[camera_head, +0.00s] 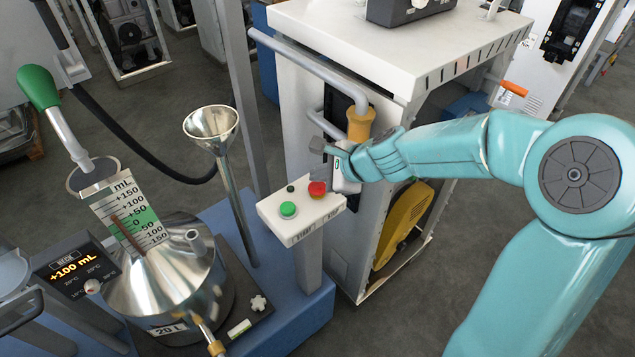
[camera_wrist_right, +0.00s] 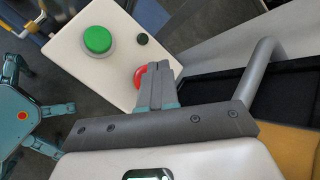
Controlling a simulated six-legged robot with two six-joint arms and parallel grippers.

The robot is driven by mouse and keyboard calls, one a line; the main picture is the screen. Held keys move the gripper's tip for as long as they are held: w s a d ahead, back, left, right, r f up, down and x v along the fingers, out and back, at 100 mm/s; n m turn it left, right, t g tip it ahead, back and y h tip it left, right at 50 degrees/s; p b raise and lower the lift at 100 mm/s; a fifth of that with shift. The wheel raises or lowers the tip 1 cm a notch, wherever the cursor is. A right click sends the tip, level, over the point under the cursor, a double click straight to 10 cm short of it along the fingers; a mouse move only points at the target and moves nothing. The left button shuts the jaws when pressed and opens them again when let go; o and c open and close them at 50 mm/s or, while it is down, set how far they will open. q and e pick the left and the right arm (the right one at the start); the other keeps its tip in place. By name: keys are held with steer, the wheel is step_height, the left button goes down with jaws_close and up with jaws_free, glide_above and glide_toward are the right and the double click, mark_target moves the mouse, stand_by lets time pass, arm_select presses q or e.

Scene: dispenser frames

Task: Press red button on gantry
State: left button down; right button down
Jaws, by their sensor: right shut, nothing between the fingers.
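The red button (camera_head: 317,188) sits on a small white control box on a post, at its right end near my gripper. The box (camera_head: 300,217) also carries a green button (camera_head: 288,209) and a small dark knob (camera_head: 291,188). My right gripper (camera_head: 318,160) is shut and empty, just above and behind the red button. In the right wrist view the shut fingers (camera_wrist_right: 158,82) partly cover the red button (camera_wrist_right: 139,76). I cannot tell whether they touch it. The green button (camera_wrist_right: 97,39) shows clear there. My left gripper is not in view.
A steel vessel (camera_head: 165,275) with a readout and a steel funnel (camera_head: 211,125) stand left of the box on a blue base. A white machine (camera_head: 350,45) with a grey handle stands close behind my right gripper. Grey floor lies open at the front right.

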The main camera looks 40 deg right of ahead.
mark_target(321, 189)
step_height(321, 189, up, 5)
steer(key=p, duration=0.5)
steer(key=shift+r, duration=0.1)
stand_by(0.8)
